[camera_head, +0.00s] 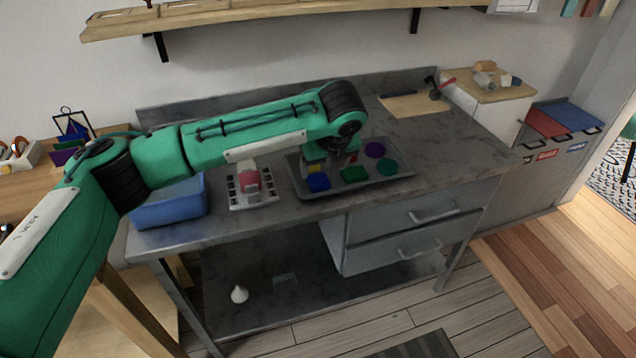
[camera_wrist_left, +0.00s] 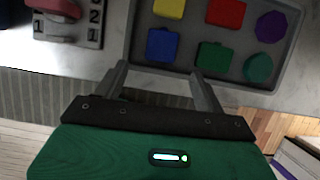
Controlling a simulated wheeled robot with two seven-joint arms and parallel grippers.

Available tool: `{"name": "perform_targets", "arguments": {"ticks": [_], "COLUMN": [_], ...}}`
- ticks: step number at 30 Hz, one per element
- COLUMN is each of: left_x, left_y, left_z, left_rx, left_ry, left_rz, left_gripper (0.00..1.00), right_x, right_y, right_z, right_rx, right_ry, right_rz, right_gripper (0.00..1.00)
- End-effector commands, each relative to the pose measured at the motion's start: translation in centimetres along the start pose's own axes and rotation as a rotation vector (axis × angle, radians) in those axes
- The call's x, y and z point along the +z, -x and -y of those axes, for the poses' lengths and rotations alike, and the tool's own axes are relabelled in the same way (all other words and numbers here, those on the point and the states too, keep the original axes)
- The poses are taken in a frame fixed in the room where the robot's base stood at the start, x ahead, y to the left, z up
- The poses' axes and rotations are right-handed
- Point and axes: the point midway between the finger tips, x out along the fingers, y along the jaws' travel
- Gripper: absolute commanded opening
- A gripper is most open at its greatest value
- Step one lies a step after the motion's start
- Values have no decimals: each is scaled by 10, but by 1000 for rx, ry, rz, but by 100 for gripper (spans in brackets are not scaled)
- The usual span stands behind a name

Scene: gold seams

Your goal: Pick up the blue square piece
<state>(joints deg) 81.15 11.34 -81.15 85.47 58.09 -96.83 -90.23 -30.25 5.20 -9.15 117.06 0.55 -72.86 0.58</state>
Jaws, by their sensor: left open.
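The blue square piece (camera_head: 318,182) lies at the front left of a grey metal tray (camera_head: 345,188) on the workbench. It also shows in the left wrist view (camera_wrist_left: 163,45), just beyond the gap between my fingertips. My left gripper (camera_wrist_left: 159,70) is open and empty, its two fingers apart. In the head view it hangs over the tray, largely hidden by the end of my left arm. My right gripper is not in view.
Yellow (camera_wrist_left: 169,7), red (camera_wrist_left: 226,12), purple (camera_wrist_left: 271,26), green (camera_wrist_left: 214,57) and teal (camera_wrist_left: 258,68) pieces share the tray. A numbered board (camera_head: 252,190) and a blue bin (camera_head: 168,208) stand left of it.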

Motion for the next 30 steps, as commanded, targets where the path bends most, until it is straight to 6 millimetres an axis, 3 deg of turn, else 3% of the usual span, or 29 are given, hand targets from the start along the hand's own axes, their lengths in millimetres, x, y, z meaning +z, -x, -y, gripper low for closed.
{"name": "perform_targets", "arguments": {"ticks": [8,18,26,30], "left_x": [0,-1,-1,-1], "left_y": [-25,-69,-72,-72], "left_z": [0,1,1,1], "left_rx": [0,0,-1,-1], "left_ry": [1,1,0,0], "left_rz": [-1,0,0,0], "left_gripper": [71,71,71,45], "right_x": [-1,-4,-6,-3], "right_y": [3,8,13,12], "right_z": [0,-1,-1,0], "right_rx": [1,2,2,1], "right_ry": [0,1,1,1], "right_rz": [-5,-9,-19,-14], "right_gripper": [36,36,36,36]}}
